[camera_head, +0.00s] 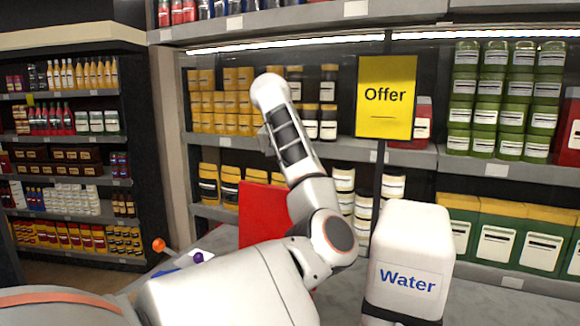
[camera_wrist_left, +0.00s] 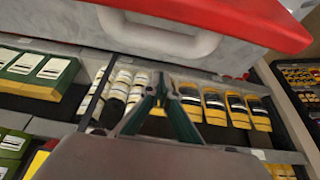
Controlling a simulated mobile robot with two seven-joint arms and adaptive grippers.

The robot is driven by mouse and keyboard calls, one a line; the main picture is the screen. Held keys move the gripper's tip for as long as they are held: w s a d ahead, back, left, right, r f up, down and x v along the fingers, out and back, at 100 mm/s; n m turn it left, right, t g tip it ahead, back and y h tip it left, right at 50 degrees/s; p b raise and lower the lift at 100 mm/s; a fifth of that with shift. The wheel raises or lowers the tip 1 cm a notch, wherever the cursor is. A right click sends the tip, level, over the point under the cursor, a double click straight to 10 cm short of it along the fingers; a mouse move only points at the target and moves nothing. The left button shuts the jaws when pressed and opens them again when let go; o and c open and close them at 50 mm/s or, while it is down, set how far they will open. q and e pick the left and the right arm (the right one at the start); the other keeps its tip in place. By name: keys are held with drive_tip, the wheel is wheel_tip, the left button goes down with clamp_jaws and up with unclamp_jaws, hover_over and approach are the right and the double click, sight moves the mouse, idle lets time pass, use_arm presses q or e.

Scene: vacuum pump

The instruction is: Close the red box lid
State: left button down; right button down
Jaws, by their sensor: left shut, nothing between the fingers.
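The red lid (camera_head: 262,212) stands upright behind my left arm in the head view, so the box looks open. My arm hides most of the box. My left gripper (camera_wrist_left: 162,82) is shut and empty, just below the handle in that picture. I cannot tell whether it touches the box. The head view does not show its fingers. My right gripper is not in view.
A white container labelled Water (camera_head: 408,262) stands to the right of my left arm. An orange ball (camera_head: 158,245) and a purple ball (camera_head: 198,257) are at the left of the grey table. A yellow Offer sign (camera_head: 385,70) and stocked shelves (camera_head: 490,165) stand behind.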

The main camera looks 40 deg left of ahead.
use_arm(q)
drive_tip(key=shift+s+d+r+p, duration=0.1)
drive_tip(key=shift+s+d+p, duration=0.2)
drive_tip(key=shift+s, duration=0.6)
drive_tip(key=shift+s+d+p, duration=0.1)
drive_tip(key=shift+s+d, duration=0.25)
drive_tip(key=shift+s, duration=0.55)
drive_tip(key=shift+a, duration=0.1)
